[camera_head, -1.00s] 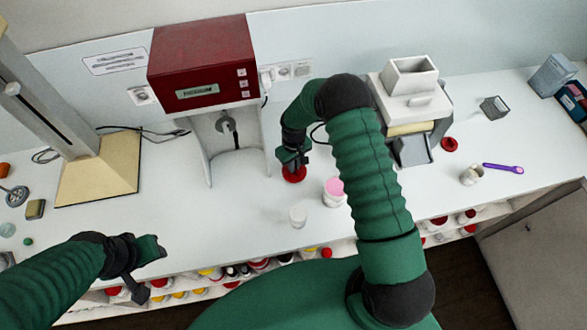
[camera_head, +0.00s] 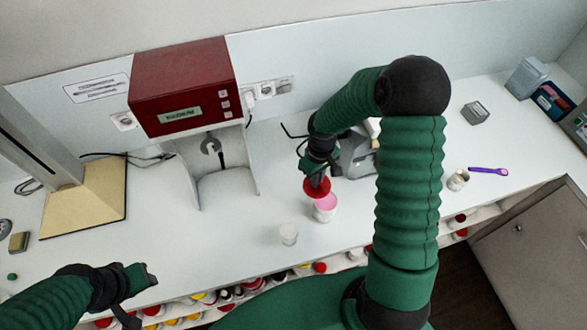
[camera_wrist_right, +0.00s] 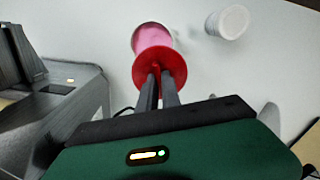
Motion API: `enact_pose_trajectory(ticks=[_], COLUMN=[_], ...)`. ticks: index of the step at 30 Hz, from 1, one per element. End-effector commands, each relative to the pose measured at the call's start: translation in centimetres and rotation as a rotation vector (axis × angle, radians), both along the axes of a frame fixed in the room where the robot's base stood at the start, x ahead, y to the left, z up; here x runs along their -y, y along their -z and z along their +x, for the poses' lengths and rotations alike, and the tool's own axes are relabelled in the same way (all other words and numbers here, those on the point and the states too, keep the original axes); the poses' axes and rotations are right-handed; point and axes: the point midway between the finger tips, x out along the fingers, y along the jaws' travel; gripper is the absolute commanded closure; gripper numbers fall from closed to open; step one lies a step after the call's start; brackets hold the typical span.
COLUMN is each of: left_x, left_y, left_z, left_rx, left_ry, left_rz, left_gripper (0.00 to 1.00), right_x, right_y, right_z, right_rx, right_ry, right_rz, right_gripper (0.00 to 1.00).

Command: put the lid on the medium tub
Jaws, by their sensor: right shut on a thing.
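My right gripper (camera_head: 318,176) is shut on a red lid (camera_head: 317,188). The lid is above the counter, at the far side of a white tub (camera_head: 325,214) with pink contents, overlapping its top in the head view. In the right wrist view the red lid (camera_wrist_right: 160,68) is at the fingertips (camera_wrist_right: 160,75), covering part of the pink-filled tub (camera_wrist_right: 151,36). Whether lid and tub touch, I cannot tell. A smaller pale tub (camera_head: 289,234) stands left of it. My left gripper (camera_head: 143,294) seems open and empty at the front left.
A red-topped machine (camera_head: 185,87) stands at the back, left of the tub. A grey machine (camera_head: 358,160) behind the tub is partly hidden by my right arm. A small white tub (camera_head: 457,180) and a purple spoon (camera_head: 488,171) lie to the right. The counter's left middle is clear.

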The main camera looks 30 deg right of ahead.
Motion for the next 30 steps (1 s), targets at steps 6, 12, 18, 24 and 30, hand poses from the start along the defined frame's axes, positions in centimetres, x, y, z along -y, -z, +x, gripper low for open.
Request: enact_pose_trajectory(ticks=[6, 12, 18, 24, 30], left_x=[0.0, 0.0, 0.0, 0.0, 0.0], left_y=[-0.9, -0.1, 1.9, 3.1, 3.1], left_z=[0.0, 0.0, 0.0, 0.0, 0.0], left_rx=[0.000, 0.000, 0.000, -0.001, 0.000], left_ry=[0.000, 0.000, 0.000, 0.000, 0.000], left_rz=[0.000, 0.000, 0.000, 0.000, 0.000], left_gripper=[0.62, 0.62, 0.62, 0.62, 0.62], right_x=[1.1, 1.1, 1.1, 1.1, 1.2], right_y=[-1.2, -0.4, 1.6, 3.2, 3.3], right_z=[-3.5, -3.9, -4.0, -3.9, -3.9], right_rx=[0.002, 0.004, 0.004, 0.004, 0.004], right_ry=[-0.008, -0.013, -0.012, -0.013, -0.012], right_rz=[0.002, 0.002, 0.003, 0.003, 0.003], right_gripper=[1.00, 1.00, 1.00, 1.00, 1.00])
